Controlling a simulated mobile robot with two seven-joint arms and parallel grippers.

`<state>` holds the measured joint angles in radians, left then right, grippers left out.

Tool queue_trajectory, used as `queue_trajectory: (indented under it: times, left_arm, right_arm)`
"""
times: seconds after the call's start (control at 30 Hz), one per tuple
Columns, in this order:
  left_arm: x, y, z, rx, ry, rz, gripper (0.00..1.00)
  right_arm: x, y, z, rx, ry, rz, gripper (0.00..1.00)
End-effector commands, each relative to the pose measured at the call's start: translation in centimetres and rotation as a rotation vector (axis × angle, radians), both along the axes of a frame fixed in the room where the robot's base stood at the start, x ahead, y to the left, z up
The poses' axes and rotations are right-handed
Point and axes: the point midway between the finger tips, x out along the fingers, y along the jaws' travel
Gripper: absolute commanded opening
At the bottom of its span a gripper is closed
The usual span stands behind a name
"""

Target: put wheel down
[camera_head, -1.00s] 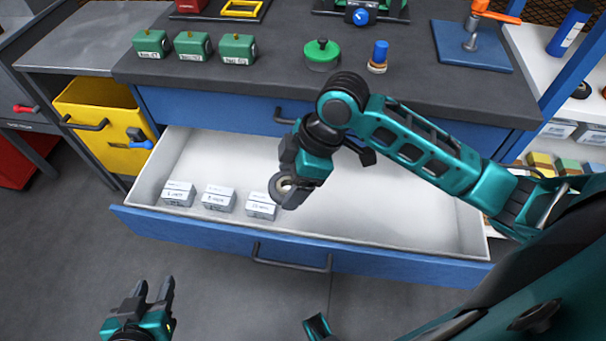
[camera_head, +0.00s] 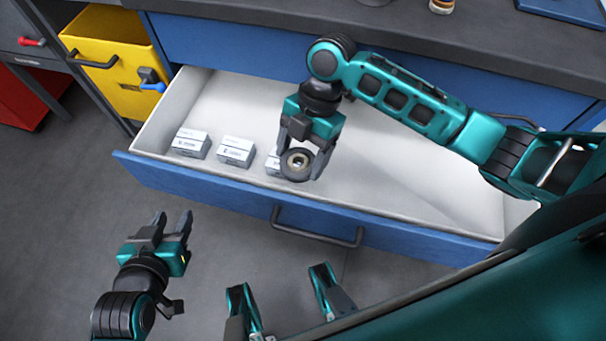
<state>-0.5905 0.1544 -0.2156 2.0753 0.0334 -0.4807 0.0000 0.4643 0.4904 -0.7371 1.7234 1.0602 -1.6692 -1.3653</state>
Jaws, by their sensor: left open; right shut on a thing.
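The wheel (camera_head: 297,164) is a small dark ring with a pale hub. My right gripper (camera_head: 306,165) is shut on it, with the fingers on either side. It is over the open drawer (camera_head: 420,185), in front of the rightmost small box; whether the wheel touches the drawer floor I cannot tell. My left gripper (camera_head: 173,224) is open and empty, low at the left, in front of the drawer and outside it.
Three small white labelled boxes, among them the left one (camera_head: 191,143) and the middle one (camera_head: 236,151), stand in a row in the drawer's left part. The drawer floor to the right is clear. A yellow bin (camera_head: 105,60) stands at the left.

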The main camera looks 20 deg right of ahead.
Motion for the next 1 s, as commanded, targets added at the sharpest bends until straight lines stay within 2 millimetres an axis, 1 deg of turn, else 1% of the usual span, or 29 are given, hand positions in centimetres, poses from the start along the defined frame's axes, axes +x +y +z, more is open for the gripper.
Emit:
queue_trajectory:
  times: [0.03,0.1,0.2,0.37,0.6,0.63,0.67,0.83,0.87,1.0]
  left_arm:
    - [0.0,0.0,-0.8,0.0,0.001,0.0,0.43]
    - [0.0,0.0,-1.1,0.001,0.002,0.0,0.43]
    - [-0.1,0.0,-1.4,0.001,0.003,0.0,0.43]
    - [-0.1,0.0,-1.7,0.0,0.003,0.0,0.43]
    - [-0.1,0.0,-2.9,0.0,0.003,0.002,0.43]
    - [-0.1,0.0,-3.0,0.0,0.003,0.002,0.43]
    - [-0.1,0.0,-3.0,0.0,0.004,0.002,0.43]
    - [-0.1,-0.1,-2.9,-0.003,0.006,0.004,0.43]
    - [-0.1,-0.1,-2.9,-0.004,0.006,0.005,0.43]
    - [-0.1,-0.1,-2.9,-0.005,0.007,0.006,0.43]
  right_arm:
    - [-0.1,0.1,-1.5,0.002,0.005,-0.002,0.42]
    - [0.0,0.0,-2.7,0.0,0.002,-0.001,0.42]
    - [0.0,0.0,-3.8,0.001,0.0,-0.002,0.42]
    - [0.0,0.0,-4.7,0.001,0.001,-0.001,0.42]
    - [0.0,0.1,-8.2,0.002,0.001,-0.003,0.42]
    - [0.0,0.0,-8.4,0.001,0.001,-0.003,0.43]
    - [0.0,0.0,-8.5,0.001,0.0,-0.002,0.37]
    - [0.0,-0.1,-8.5,-0.002,0.001,-0.001,0.38]
    - [-0.1,-0.1,-8.5,-0.002,0.002,-0.002,0.76]
    - [-0.1,-0.1,-8.5,-0.003,0.002,-0.003,0.9]
